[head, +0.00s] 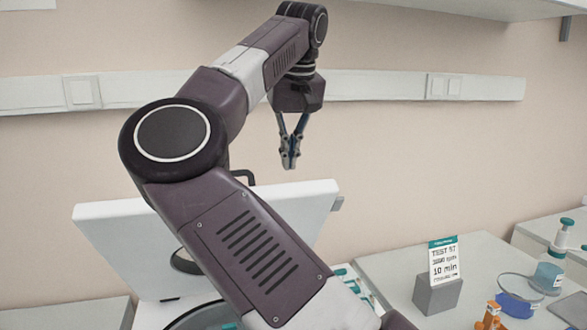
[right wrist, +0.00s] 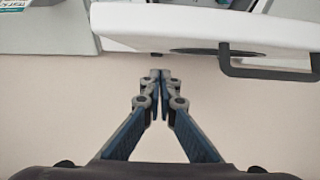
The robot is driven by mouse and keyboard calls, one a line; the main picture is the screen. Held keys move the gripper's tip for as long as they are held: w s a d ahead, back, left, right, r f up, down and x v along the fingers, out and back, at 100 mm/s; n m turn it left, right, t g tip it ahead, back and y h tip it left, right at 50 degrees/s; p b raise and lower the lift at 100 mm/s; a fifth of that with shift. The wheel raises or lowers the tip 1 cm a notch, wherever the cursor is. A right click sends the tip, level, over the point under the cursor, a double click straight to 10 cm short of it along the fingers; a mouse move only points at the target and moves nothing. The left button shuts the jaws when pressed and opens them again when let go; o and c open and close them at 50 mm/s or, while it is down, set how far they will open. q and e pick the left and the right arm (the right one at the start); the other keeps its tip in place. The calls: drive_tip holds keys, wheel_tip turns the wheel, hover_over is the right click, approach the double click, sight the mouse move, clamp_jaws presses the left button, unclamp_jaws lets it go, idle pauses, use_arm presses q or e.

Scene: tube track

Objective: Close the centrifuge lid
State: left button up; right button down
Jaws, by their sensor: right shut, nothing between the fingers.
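The white centrifuge lid (head: 120,240) stands raised, tilted up in the head view, partly hidden behind my right arm. The centrifuge's dark round opening (head: 205,318) shows below it, at the bottom edge. My right gripper (head: 290,164) is shut and empty, above and behind the lid's top edge. In the right wrist view the shut fingertips (right wrist: 160,76) point toward the lid (right wrist: 200,22), apart from it as far as I can tell. The lid's dark handle (right wrist: 262,66) is to the right of the fingertips there. My left gripper is not in view.
A grey stand (head: 437,296) with a sign card (head: 444,262) is on the bench to the right. Blue and orange labware (head: 490,315) lies further right. The wall behind carries a white rail (head: 380,86). A shelf (head: 480,8) is at the top.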

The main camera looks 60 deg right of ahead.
drive_tip(key=shift+s+a+f, duration=0.25)
drive_tip(key=shift+s+a, duration=0.3)
drive_tip(key=shift+s, duration=0.1)
drive_tip(key=shift+s+a+f, duration=0.2)
drive_tip(key=shift+s+a, duration=0.3)
drive_tip(key=shift+s, duration=0.1)
drive_tip(key=shift+s+a, duration=0.1)
drive_tip(key=shift+f, duration=0.25)
